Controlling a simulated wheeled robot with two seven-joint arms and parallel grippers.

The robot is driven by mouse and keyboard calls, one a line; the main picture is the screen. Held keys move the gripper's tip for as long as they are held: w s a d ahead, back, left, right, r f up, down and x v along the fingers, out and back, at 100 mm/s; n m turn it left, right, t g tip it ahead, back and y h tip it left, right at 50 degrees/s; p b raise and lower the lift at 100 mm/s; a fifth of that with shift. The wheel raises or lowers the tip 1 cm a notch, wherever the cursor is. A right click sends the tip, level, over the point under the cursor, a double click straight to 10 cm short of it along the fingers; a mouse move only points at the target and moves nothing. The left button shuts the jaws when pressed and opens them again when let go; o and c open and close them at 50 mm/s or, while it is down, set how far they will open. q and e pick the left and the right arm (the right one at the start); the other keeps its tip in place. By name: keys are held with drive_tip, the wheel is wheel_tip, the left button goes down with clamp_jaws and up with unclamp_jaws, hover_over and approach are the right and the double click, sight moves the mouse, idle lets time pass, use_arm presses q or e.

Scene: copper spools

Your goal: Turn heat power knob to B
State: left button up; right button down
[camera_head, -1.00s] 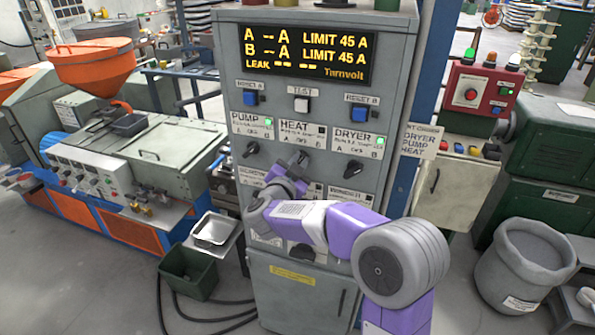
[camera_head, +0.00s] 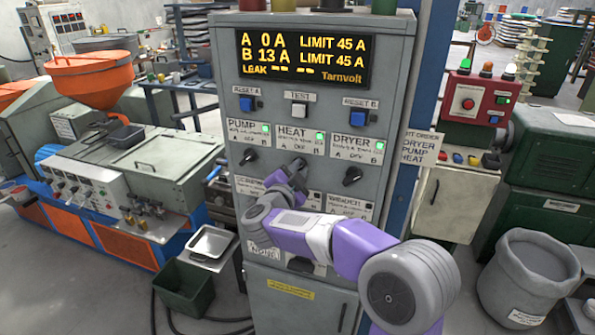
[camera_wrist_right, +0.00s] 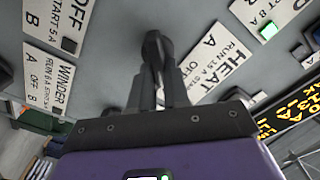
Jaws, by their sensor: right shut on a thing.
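The heat power knob (camera_wrist_right: 152,45) is a black knob below the HEAT label (camera_head: 300,139) on the grey control cabinet. My right gripper (camera_head: 295,168) reaches it from below, and its fingers hide most of the knob in the head view. In the right wrist view, the gripper's fingers (camera_wrist_right: 158,72) are closed on the knob. The exact direction of the knob's pointer is hard to tell. The green lamp (camera_head: 320,137) at B beside HEAT is lit. The display (camera_head: 303,58) reads A 0 A and B 13 A. My left gripper is not in view.
The pump knob (camera_head: 249,156) and dryer knob (camera_head: 352,176) flank the heat knob, each under a lit green lamp. Reset and test buttons (camera_head: 299,110) sit above. A sign (camera_head: 421,148) listing DRYER, PUMP, HEAT hangs at the right. More labels lie below the arm.

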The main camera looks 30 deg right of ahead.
drive_tip(key=c, duration=1.1)
unclamp_jaws()
drive_tip(key=v, duration=0.7)
drive_tip(key=shift+s+a, duration=0.25)
drive_tip(key=w+a+f+n+t+y, duration=0.1)
drive_tip(key=w+a+f+n+y, duration=0.15)
drive_tip(key=f, duration=0.35)
drive_tip(key=w+a+f+n+y+b, duration=0.1)
drive_tip(key=f+n+y, duration=0.15)
drive_tip(key=f, duration=0.35)
drive_tip(key=w+a+f+n+t+y, duration=0.1)
drive_tip(key=w+a+f+n+y, duration=0.15)
drive_tip(key=f, duration=0.35)
drive_tip(key=s+a+f+n+g+y, duration=0.2)
drive_tip(key=f, duration=0.7)
drive_tip(key=s+a+f+n+g+y, duration=0.1)
drive_tip(key=s+a+f+n+y, duration=0.2)
drive_tip(key=f, duration=0.6)
drive_tip(key=s+a+f+n+g+y, duration=0.2)
drive_tip(key=s+a+f+g, duration=0.2)
drive_tip(key=s+f, duration=0.5)
drive_tip(key=s+a+f+n+g+y+b, duration=0.1)
drive_tip(key=s+a+f+n+g+y, duration=0.1)
drive_tip(key=s+f+g, duration=0.4)
drive_tip(key=s+a+f+y, duration=0.1)
drive_tip(key=s+f, duration=0.3)
drive_tip(key=s, duration=0.6)
drive_tip(key=shift+s+a, duration=0.3)
drive_tip(key=shift+a, duration=0.4)
